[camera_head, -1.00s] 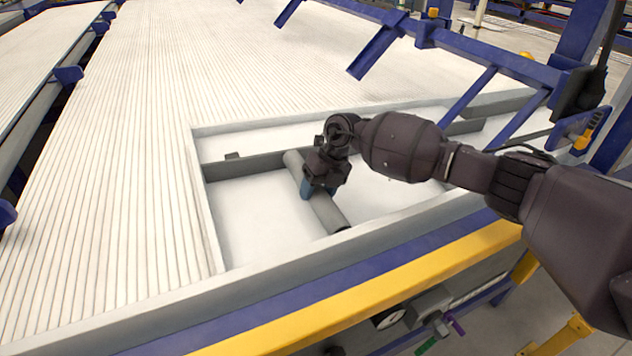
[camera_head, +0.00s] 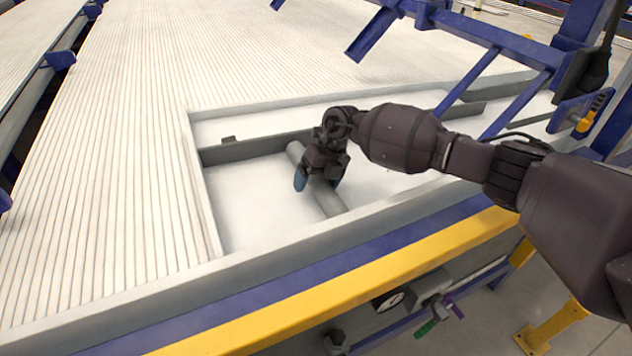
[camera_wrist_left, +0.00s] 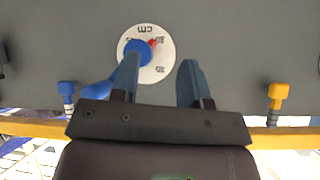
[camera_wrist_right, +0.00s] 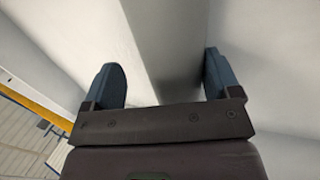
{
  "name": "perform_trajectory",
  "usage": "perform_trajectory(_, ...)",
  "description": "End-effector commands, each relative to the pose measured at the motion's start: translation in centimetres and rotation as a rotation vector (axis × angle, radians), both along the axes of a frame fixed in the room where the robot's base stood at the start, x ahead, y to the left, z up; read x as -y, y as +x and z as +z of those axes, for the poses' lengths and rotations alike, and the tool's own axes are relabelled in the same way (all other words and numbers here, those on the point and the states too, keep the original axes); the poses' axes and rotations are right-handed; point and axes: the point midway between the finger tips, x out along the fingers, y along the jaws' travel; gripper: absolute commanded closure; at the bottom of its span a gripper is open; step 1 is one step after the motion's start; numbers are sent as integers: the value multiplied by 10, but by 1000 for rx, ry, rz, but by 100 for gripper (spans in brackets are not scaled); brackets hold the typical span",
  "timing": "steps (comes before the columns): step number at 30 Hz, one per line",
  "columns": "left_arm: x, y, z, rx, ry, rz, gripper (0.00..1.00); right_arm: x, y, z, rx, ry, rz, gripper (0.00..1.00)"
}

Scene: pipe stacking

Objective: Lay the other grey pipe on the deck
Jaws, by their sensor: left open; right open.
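A grey pipe (camera_head: 328,198) lies in the white recessed section of the deck (camera_head: 255,205), between a grey crossbar and the front rim. My right gripper (camera_head: 318,182) is over the middle of the pipe, its fingers spread and one blue finger showing left of the pipe. I see only one pipe.
A grey crossbar (camera_head: 250,150) runs across the recess, and a grey rim (camera_head: 300,243) borders its front. A yellow rail (camera_head: 370,268) runs along the front. Blue brackets (camera_head: 375,30) stand behind. The left wrist view shows a dial (camera_wrist_left: 160,65) on a dark panel.

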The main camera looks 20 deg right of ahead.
Motion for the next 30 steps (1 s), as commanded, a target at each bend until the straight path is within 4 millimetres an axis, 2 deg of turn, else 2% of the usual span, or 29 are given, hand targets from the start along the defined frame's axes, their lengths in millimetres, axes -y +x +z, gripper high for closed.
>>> perform_trajectory(8,0,1,2,3,-1,2,58,2,0,5,1,-1,0,18)
perform_trajectory(14,-1,4,9,12,-12,12,58,13,1,35,7,-2,-1,18)
perform_trajectory(21,-4,-3,7,-9,-25,31,58,29,2,76,8,-1,-1,18)
perform_trajectory(30,-7,-12,3,-32,-34,50,58,41,1,99,2,0,0,18)
